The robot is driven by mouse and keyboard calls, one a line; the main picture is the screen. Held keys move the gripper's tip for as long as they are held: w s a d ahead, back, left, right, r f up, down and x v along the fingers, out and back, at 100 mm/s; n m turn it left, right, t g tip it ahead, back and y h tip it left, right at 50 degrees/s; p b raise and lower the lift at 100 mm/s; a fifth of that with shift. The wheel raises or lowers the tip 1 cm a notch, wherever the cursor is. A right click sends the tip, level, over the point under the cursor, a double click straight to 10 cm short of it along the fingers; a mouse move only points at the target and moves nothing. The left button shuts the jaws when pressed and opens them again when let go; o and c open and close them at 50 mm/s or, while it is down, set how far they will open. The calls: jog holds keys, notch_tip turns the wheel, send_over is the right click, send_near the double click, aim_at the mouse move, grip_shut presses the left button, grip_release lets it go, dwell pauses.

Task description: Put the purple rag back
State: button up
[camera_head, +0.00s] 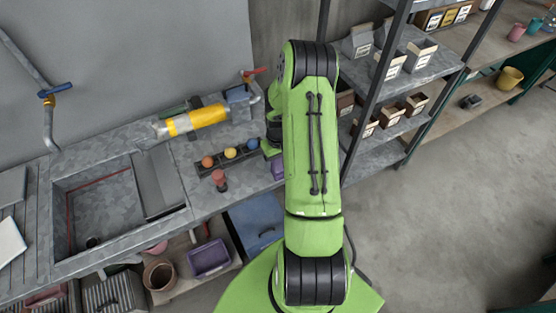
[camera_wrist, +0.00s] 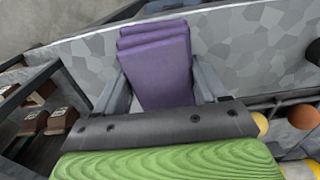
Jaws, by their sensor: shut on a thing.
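The purple rag (camera_wrist: 157,62) is a folded, layered block in the wrist view, between the two grey fingers of my gripper (camera_wrist: 160,84). My gripper is shut on it. In the head view a small purple part of the rag (camera_head: 279,168) shows beside my green arm, over the grey counter's right end. My arm hides most of my gripper there. Whether the rag touches the counter cannot be told.
A rack with orange, yellow and blue balls (camera_head: 230,154) lies close left of my gripper. A yellow-banded cylinder (camera_head: 194,121) lies behind it, and a reddish knob (camera_head: 219,180) stands in front. A metal shelf unit (camera_head: 384,155) stands right. A purple bin (camera_head: 209,258) is below the counter.

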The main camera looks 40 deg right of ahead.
jog(key=shift+r, duration=0.1)
jog(key=shift+f, duration=0.2)
jog(key=o, duration=0.9)
jog(key=shift+o, duration=0.2)
